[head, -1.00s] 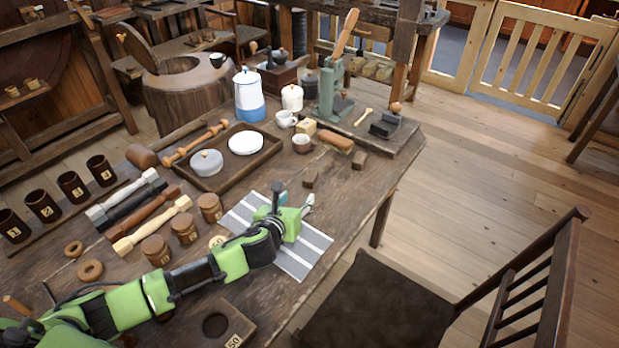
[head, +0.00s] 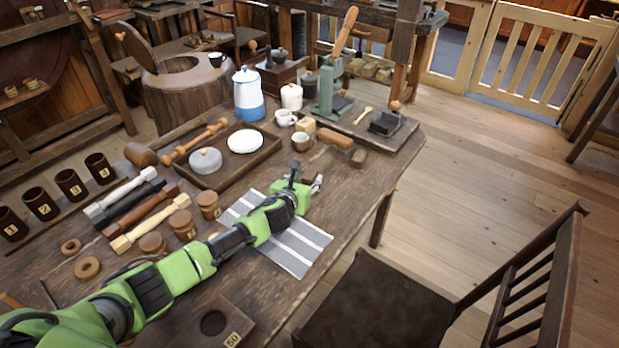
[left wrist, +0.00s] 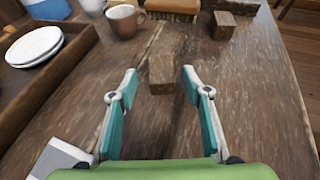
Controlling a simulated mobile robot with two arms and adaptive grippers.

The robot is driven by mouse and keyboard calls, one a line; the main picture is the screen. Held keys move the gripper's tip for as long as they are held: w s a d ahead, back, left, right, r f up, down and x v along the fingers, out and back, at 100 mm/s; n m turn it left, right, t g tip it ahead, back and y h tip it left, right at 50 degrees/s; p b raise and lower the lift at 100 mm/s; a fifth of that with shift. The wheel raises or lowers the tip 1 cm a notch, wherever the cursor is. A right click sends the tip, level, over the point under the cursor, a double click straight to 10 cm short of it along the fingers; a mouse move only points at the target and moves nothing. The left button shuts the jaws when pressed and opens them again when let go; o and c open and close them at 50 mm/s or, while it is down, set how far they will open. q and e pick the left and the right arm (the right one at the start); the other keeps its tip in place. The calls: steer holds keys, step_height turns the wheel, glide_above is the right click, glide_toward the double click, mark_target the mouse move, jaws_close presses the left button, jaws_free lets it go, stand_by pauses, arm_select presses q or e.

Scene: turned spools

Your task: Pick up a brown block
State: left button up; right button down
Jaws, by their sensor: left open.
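A small brown block (left wrist: 161,74) lies on the wooden table in the left wrist view, ahead of my left gripper and in line with the gap between its fingertips. My left gripper (left wrist: 159,76) is open and empty, with a finger on either side of that gap. In the head view my left gripper (head: 307,175) is above the table just past the striped cloth and mostly hides this block. A second brown block (head: 359,158) lies farther right; it also shows in the left wrist view (left wrist: 224,25). My right gripper is not seen.
A brush (head: 336,140) and a cup (head: 301,142) stand beyond the nearer block. A wooden tray (head: 262,159) with plates is to the left. The striped cloth (head: 295,250) lies under my arm. The table's right edge is close, with bare wood before it.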

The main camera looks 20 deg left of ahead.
mark_target(308, 176)
arm_select(q)
steer(key=shift+b+x, duration=0.4)
steer(key=shift+x, duration=1.5)
steer(key=shift+d, duration=0.1)
steer(key=c, duration=1)
